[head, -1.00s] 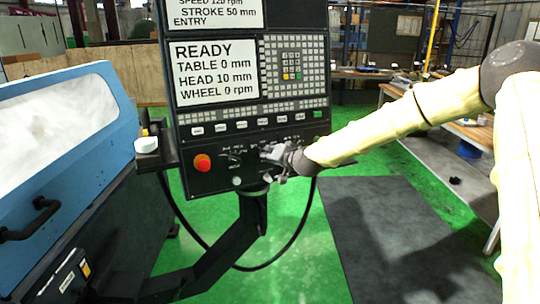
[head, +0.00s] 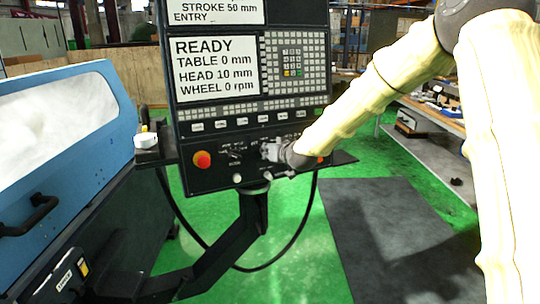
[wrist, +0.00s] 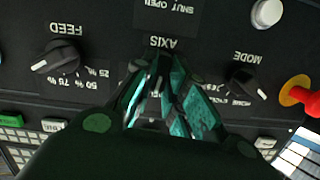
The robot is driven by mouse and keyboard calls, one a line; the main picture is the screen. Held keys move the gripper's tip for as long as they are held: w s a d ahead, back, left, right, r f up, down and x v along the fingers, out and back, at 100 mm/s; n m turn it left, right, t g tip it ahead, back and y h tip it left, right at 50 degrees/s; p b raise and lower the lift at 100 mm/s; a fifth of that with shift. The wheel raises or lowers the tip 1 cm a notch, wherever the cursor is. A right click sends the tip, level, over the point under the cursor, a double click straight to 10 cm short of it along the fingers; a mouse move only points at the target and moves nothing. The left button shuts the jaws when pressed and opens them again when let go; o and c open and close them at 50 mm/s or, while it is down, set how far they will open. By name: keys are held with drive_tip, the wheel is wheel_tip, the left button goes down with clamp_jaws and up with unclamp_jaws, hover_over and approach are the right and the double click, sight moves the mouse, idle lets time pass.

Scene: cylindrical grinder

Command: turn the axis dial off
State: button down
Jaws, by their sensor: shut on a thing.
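The axis dial sits on the lower part of the black control panel (head: 218,176), at the AXIS label (wrist: 161,43) in the wrist view, which shows the panel upside down. My gripper (head: 266,150) is against the panel in the head view and hides the dial there. In the wrist view my gripper (wrist: 160,82) has its fingers closed around the dial's place. The dial is mostly hidden between them, and its pointer setting cannot be read.
The FEED dial (wrist: 55,58) and the MODE dial (wrist: 245,82) flank the gripper closely. A red button (head: 202,160) is at the panel's left. The screen (head: 214,68) reads READY, wheel 0 rpm. The blue grinder (head: 120,85) stands left.

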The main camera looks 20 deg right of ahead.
drive_tip(key=n+b, duration=0.1)
drive_tip(key=n, duration=0.1)
drive_tip(key=n+h+b, duration=0.1)
drive_tip(key=n+b, duration=0.1)
drive_tip(key=shift+a+f, duration=0.15)
drive_tip(key=shift+f, duration=0.05)
drive_tip(key=shift+n+t+h+b, duration=0.3)
drive_tip(key=shift+n+h+b, duration=0.2)
drive_tip(key=shift+n+b, duration=1.3)
drive_tip(key=shift+a+r+n+p, duration=0.1)
drive_tip(key=shift+n+p, duration=0.2)
drive_tip(key=shift+n, duration=0.1)
drive_tip(key=c, duration=1.4)
unclamp_jaws()
drive_tip(key=shift+c, duration=0.2)
drive_tip(key=shift+s, duration=0.15)
drive_tip(key=v, duration=1.1)
drive_tip(key=shift+s, duration=0.35)
drive_tip(key=shift+r, duration=0.15)
